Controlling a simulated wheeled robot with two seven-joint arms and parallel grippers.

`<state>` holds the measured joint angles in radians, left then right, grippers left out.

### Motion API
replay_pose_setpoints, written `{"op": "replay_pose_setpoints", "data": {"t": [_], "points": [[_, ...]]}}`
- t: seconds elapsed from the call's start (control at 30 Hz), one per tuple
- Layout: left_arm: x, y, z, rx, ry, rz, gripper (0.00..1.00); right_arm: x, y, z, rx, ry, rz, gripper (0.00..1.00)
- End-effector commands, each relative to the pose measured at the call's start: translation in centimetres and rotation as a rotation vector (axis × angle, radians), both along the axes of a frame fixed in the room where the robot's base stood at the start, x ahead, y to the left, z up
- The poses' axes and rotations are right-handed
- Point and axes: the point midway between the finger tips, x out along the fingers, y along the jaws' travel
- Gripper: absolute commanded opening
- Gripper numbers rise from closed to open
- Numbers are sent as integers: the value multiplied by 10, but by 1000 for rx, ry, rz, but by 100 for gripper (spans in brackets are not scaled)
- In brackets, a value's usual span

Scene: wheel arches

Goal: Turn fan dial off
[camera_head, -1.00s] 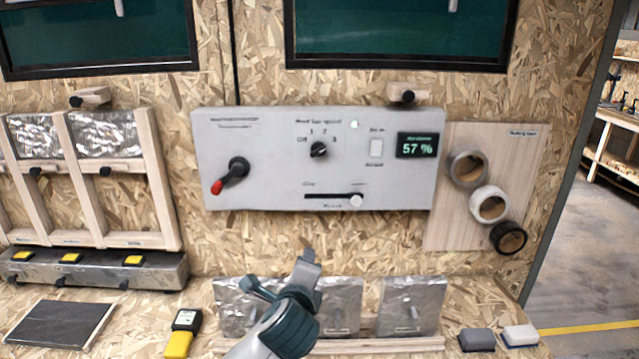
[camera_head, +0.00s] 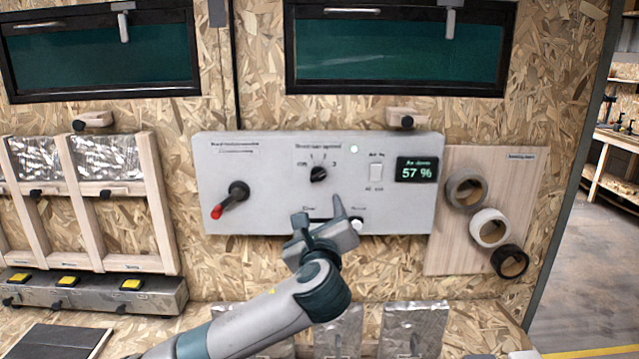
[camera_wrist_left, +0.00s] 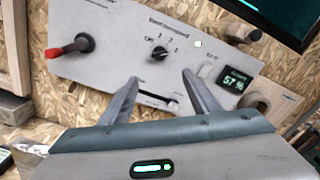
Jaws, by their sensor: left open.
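The fan dial (camera_head: 318,174) is a small black knob on a light grey control panel (camera_head: 220,160) on the wall, with marks from Off through several speeds around it. It also shows in the left wrist view (camera_wrist_left: 159,53), above and between the open fingers. My left gripper (camera_head: 322,212) is open and empty, in front of the panel's lower part, just below the dial and apart from it. In the head view it partly hides the slider slot. The wrist view shows both fingertips (camera_wrist_left: 161,76) spread apart. My right gripper is not in view.
The panel also has a red-tipped lever (camera_head: 231,199), a white switch (camera_head: 376,172), a slider knob (camera_head: 356,226) and a display (camera_head: 416,169) reading 57 %. Tape rolls (camera_head: 489,228) hang on a board at right. Foil-covered pieces (camera_head: 414,328) stand below.

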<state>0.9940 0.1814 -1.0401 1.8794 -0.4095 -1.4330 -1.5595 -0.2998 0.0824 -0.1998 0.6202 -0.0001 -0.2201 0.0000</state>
Motion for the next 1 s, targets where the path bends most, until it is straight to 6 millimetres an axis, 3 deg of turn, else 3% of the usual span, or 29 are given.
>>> {"op": "replay_pose_setpoints", "data": {"t": [0.27,1.0], "points": [[18,0,2,1,2,3,56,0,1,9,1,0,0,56],[124,0,3,0,1,2,56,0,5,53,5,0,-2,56]]}}
